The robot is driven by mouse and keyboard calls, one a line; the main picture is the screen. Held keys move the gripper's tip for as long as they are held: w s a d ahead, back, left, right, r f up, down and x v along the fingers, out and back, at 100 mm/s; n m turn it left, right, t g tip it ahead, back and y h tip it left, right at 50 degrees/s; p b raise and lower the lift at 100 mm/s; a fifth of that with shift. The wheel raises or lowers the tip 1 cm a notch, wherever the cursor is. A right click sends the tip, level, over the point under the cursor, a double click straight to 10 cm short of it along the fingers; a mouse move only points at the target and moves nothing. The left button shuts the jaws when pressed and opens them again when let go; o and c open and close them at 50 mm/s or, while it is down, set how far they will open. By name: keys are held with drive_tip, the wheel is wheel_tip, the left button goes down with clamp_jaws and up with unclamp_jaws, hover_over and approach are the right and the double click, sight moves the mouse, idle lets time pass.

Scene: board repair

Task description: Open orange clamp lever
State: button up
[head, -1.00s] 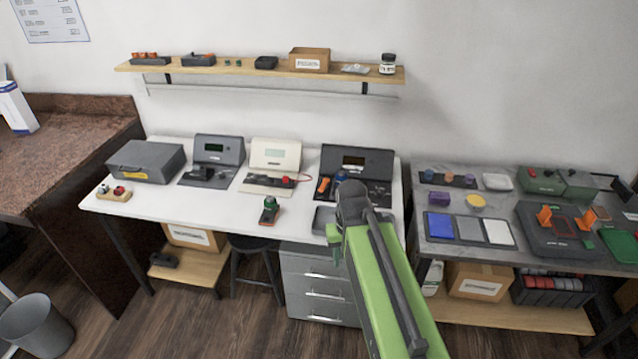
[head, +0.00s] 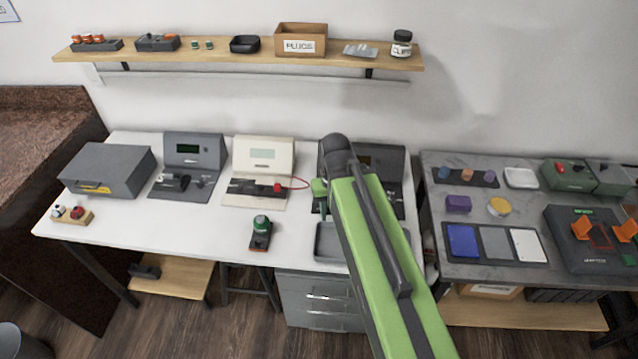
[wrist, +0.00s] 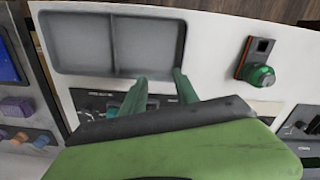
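My gripper shows in the wrist view (wrist: 160,86) with its two green fingers apart and nothing between them. In the head view my green arm reaches over the white table, and a green gripper part (head: 319,188) shows in front of the dark station (head: 384,160). My arm covers much of that station, including the spot where an orange lever-like piece showed earlier. Other orange clamp pieces, one at left (head: 583,228) and one at right (head: 625,231), stand on the dark fixture (head: 572,254) on the grey table. No orange lever is clear in the wrist view.
A grey tray (head: 325,240) lies at the white table's front edge. A green-topped tool (head: 261,232) stands left of it. A cream station (head: 263,158) and a grey station (head: 193,155) stand behind.

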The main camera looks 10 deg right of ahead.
drive_tip(key=shift+o, duration=0.2)
drive_tip(key=shift+r, duration=0.1)
drive_tip(key=shift+o, duration=0.4)
drive_tip(key=w+r+m+p, duration=0.5)
drive_tip(key=w+r+p, duration=0.4)
drive_tip(key=w, duration=0.5)
drive_tip(key=shift+w+r+m, duration=0.2)
drive_tip(key=shift+w+m, duration=0.2)
wheel_tip(320, 180, down, 18)
drive_tip(key=b, duration=1.7)
drive_tip(key=shift+r, duration=0.1)
drive_tip(key=shift+d, duration=0.1)
clamp_jaws()
